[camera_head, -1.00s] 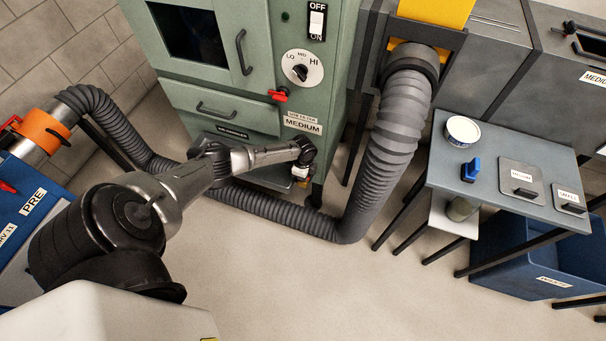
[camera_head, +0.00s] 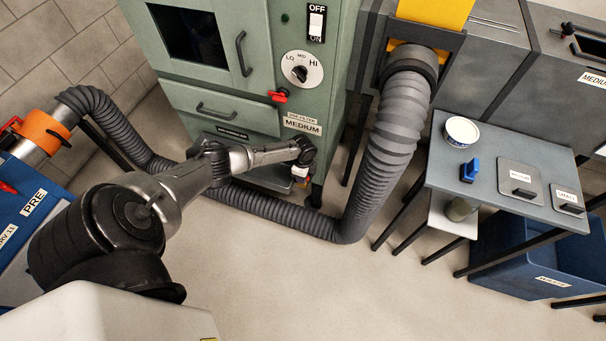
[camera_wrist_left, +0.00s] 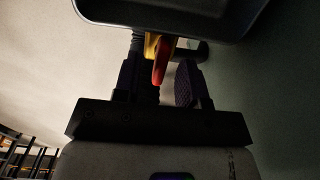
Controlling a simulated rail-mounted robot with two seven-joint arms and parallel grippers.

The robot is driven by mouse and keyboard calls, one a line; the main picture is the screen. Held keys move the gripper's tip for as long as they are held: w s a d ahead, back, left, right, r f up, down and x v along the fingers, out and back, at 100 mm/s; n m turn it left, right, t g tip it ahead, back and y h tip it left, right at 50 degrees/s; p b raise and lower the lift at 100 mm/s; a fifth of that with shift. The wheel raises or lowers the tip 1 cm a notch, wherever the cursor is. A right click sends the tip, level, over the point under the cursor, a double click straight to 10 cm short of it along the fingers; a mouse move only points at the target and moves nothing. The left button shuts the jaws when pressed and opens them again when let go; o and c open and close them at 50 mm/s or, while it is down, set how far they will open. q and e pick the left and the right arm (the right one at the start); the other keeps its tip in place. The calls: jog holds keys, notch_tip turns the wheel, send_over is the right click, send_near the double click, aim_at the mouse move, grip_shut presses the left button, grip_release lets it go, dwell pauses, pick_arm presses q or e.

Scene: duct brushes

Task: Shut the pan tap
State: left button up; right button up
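In the left wrist view a red tap lever (camera_wrist_left: 160,66) with a yellow part (camera_wrist_left: 153,45) hangs below the edge of a dark grey pan (camera_wrist_left: 172,14). My left gripper (camera_wrist_left: 160,88) is below the pan, its two fingers apart on either side of the lever. A gap shows between the lever and the right-hand finger; contact on the left side is unclear. In the head view my left arm reaches to the foot of the green cabinet (camera_head: 180,92), and its wrist (camera_head: 304,152) hides most of the gripper and tap. My right gripper is not in view.
A thick grey hose (camera_head: 385,150) curves along the floor beside my arm. A grey table (camera_head: 455,180) with a white tub (camera_head: 461,130) and a blue item (camera_head: 470,170) stands right. The middle floor is clear.

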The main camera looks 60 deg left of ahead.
pick_arm(q)
notch_tip(320, 180, up, 13)
jog(key=p, duration=0.6)
dwell(0.3)
